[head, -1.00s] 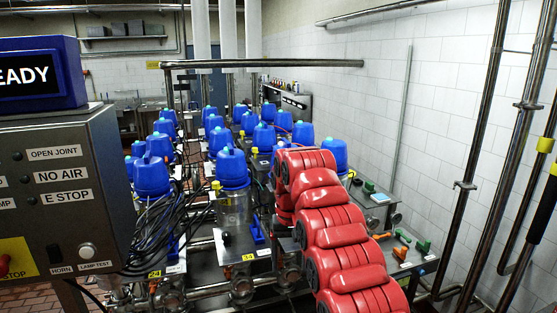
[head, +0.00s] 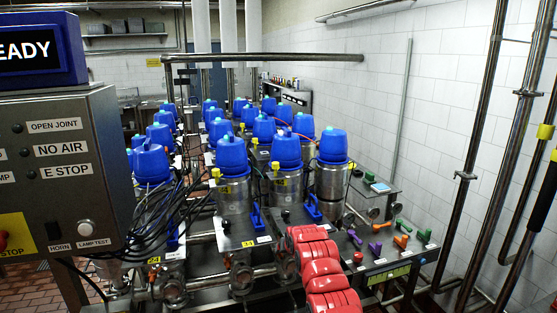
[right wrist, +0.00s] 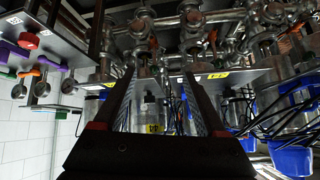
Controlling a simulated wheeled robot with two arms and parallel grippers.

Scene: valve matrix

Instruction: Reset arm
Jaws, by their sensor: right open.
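My right arm (head: 322,272) is red and comes up from the bottom of the head view, low in front of the valve rows. Its gripper is out of sight there. In the right wrist view my right gripper (right wrist: 158,72) is open, with two dark ridged fingers apart and nothing between them. Behind the fingers are steel valve bodies, pipes and yellow number tags, and the view appears upside down. I cannot tell whether the fingers touch anything. My left gripper is not in view.
Blue-capped valves (head: 232,155) stand in rows on a steel frame. A panel with coloured handles (head: 380,248) lies right of my arm. A control box (head: 65,185) stands at left, with loose black cables near it. Vertical pipes (head: 485,130) run along the tiled wall at right.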

